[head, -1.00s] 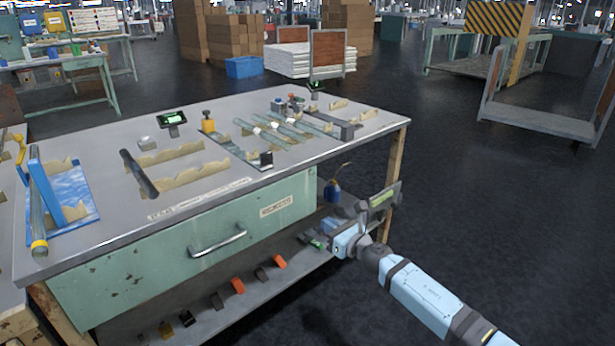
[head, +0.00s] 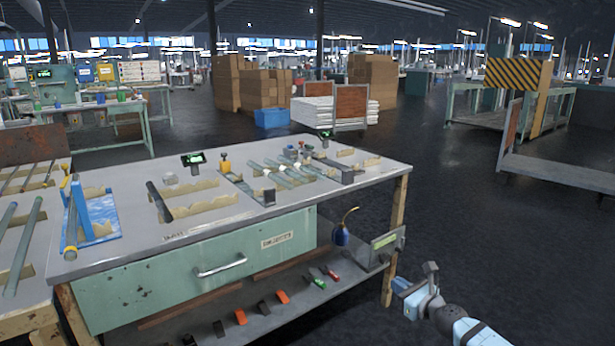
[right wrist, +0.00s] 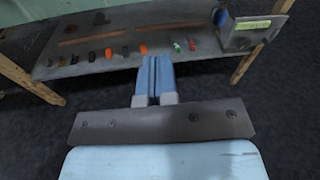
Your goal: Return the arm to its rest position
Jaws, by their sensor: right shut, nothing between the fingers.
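My right gripper (head: 401,286) is low at the right front of the workbench (head: 135,227), in front of its right front leg. It is apart from the bench and over the dark floor. In the right wrist view its two blue fingers (right wrist: 155,62) lie together, shut, with nothing between them. They point toward the bench's lower shelf (right wrist: 100,62). My left gripper and left arm are not in view.
Glass tubes (head: 280,168) lie on holders on the benchtop. A blue stand (head: 95,215) with a tilted tube is at its left end. The lower shelf holds several small tools, a blue oil can (head: 341,234) and a grey box (head: 380,250).

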